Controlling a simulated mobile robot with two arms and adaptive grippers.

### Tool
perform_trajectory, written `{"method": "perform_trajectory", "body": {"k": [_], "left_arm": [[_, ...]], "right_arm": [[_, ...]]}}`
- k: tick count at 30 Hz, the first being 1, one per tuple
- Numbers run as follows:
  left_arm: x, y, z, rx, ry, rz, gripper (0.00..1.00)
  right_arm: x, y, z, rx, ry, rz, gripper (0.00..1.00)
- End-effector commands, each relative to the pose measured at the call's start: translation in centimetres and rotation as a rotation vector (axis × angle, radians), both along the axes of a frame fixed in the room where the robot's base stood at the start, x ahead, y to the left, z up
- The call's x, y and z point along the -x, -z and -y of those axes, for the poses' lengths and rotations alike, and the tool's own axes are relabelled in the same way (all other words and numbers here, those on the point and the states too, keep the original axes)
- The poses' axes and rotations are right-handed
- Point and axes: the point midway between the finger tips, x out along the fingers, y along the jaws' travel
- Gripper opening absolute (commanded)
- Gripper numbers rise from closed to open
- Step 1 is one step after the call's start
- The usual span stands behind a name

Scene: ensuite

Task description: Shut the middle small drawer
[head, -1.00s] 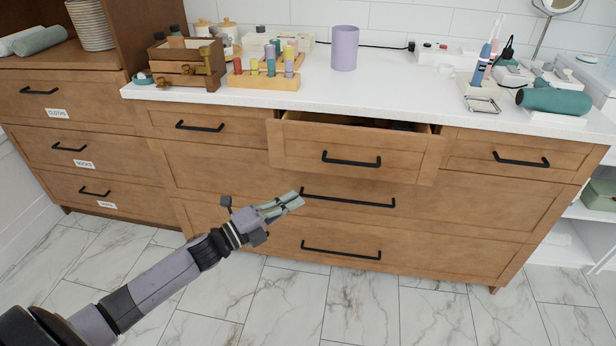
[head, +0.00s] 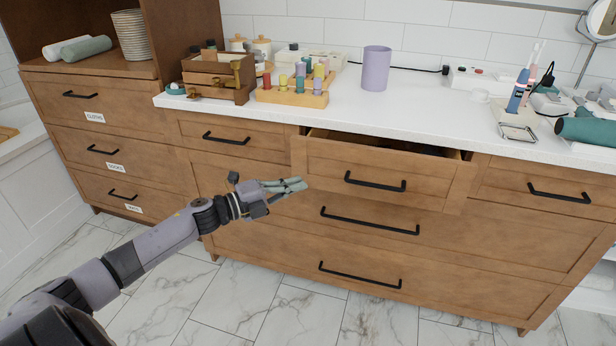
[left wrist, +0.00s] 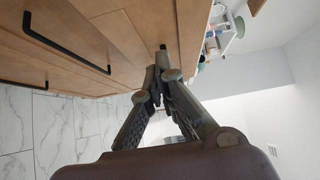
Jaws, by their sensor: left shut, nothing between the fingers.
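The middle small drawer (head: 335,171) stands pulled out under the white counter, with a black bar handle (head: 375,182) on its front. Its dark inside shows as a narrow gap behind the front; what lies in it is hard to tell. My left gripper (head: 303,184) is shut and empty, just left of the drawer front in the head view; I cannot tell if it touches. In the left wrist view the shut fingers (left wrist: 160,75) point toward the wooden front, with black handles at the left. My right gripper is in neither view.
The small drawers at left (head: 226,138) and right (head: 560,196) are shut. Wide drawers (head: 360,221) lie below. The counter (head: 430,103) holds a purple cup (head: 376,70), a peg block (head: 292,97), wooden boxes (head: 218,78) and toiletries. The marble-tiled floor in front is clear.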

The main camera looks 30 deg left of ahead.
Motion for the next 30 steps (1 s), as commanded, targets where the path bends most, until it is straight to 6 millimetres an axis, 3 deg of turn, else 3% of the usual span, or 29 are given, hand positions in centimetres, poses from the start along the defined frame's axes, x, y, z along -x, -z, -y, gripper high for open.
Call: {"method": "perform_trajectory", "body": {"k": [5,10,13,30], "left_arm": [[-2.4,-0.1,1.3,0.000,0.000,0.004,0.00],[-4.3,0.0,0.6,0.000,-0.001,0.004,0.00],[-5.1,0.0,0.3,0.000,-0.001,0.002,0.00],[-5.9,0.0,0.1,0.000,0.000,0.000,0.00]], "right_arm": [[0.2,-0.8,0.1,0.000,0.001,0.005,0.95],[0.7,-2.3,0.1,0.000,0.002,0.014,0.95],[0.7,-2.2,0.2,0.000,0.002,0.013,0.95],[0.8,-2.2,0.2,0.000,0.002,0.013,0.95]]}}
